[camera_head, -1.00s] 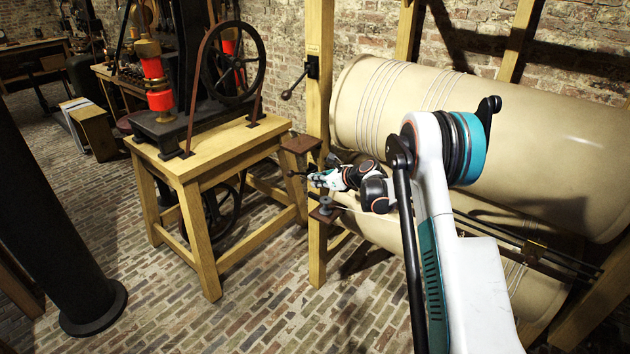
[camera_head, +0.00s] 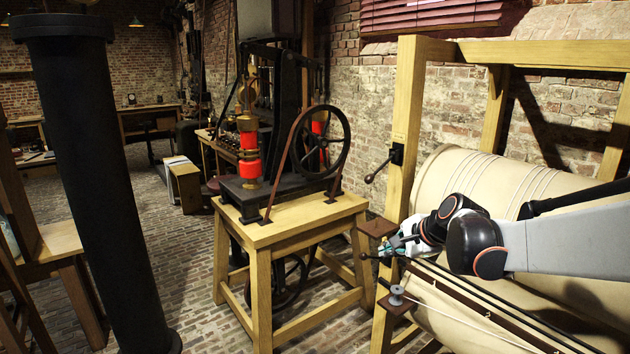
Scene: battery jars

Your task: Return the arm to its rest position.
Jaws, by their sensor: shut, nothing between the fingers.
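My arm reaches in from the right edge in the head view. My gripper (camera_head: 386,250) is at its end, small in the picture, shut and empty. It is in front of the wooden frame's post, close to a small brown plate and a lever. The fingertips are partly lost against the dark parts behind them. My dark wrist joints and grey forearm cover part of the large cream drums.
The cream drum (camera_head: 464,180) lies in a wooden frame (camera_head: 408,120) on the right. A wooden table (camera_head: 290,218) with a flywheel machine (camera_head: 322,150) stands left of my gripper. A black column (camera_head: 95,180) rises at left. Brick floor (camera_head: 195,262) between column and table is clear.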

